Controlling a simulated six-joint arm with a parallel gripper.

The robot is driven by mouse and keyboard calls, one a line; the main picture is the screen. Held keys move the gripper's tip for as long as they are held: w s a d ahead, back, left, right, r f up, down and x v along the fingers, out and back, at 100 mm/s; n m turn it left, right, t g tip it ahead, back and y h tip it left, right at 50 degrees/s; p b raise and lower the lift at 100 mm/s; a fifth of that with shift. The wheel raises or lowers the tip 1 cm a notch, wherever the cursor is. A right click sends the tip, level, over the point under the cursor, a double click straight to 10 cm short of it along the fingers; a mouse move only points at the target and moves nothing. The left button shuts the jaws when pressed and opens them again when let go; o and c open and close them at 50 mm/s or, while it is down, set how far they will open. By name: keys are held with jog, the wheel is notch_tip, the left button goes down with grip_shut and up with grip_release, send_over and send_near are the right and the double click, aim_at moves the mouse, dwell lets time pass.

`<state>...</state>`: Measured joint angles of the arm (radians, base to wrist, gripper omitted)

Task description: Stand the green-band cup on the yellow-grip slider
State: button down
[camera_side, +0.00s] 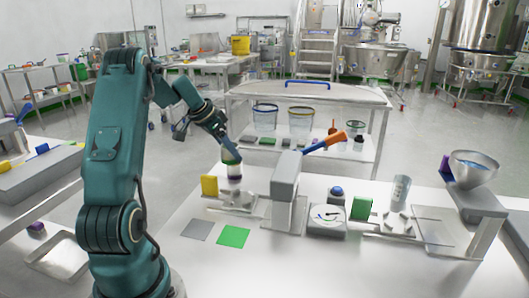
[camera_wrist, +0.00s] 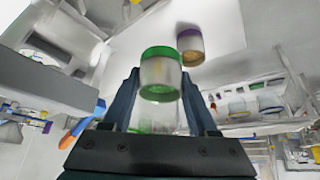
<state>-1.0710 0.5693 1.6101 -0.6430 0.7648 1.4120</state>
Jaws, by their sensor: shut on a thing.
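My gripper (camera_side: 229,153) hangs above the left part of the white table in the side view, and its two fingers show in the wrist view (camera_wrist: 163,110). It is shut on the green-band cup (camera_wrist: 161,75), a clear cup with a green band, which also shows small in the side view (camera_side: 230,159). A purple-band cup (camera_wrist: 190,46) stands apart from it in the wrist view; in the side view (camera_side: 235,172) it overlaps the held cup's lower part. The yellow-grip slider has an upright yellow grip (camera_side: 209,186), below and left of my gripper, beside a low metal piece.
A grey upright block (camera_side: 285,180) stands right of the slider. Green (camera_side: 233,237) and grey (camera_side: 196,229) squares lie in front. A green grip (camera_side: 362,208), a dial device (camera_side: 327,218) and a steel bowl (camera_side: 474,168) are further right.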

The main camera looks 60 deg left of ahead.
jog(key=s+d+m+h, duration=0.1)
jog(key=d+m, duration=0.1)
jog(key=d, duration=0.5)
send_over(247, 199)
jog(key=s, duration=0.2)
jog(key=shift+m, duration=0.3)
jog(key=shift+w+a+f, duration=0.15)
jog(key=shift+f, duration=1.2)
jog(key=shift+w+a+f, duration=0.1)
jog(key=shift+a+f, duration=0.05)
jog(key=shift+f, duration=1.15)
jog(key=shift+f, duration=0.8)
jog(key=shift+s+f, duration=0.15)
jog(key=shift+f, duration=0.25)
jog(key=shift+c, duration=0.5)
grip_release()
jog(key=shift+w+r+v, duration=0.1)
jog(key=shift+w+v, duration=0.1)
jog(key=shift+v, duration=1.2)
jog(key=shift+w+r+v, duration=0.1)
jog(key=shift+w+v, duration=0.05)
jog(key=shift+v, duration=1.25)
jog(key=shift+w+r, duration=0.1)
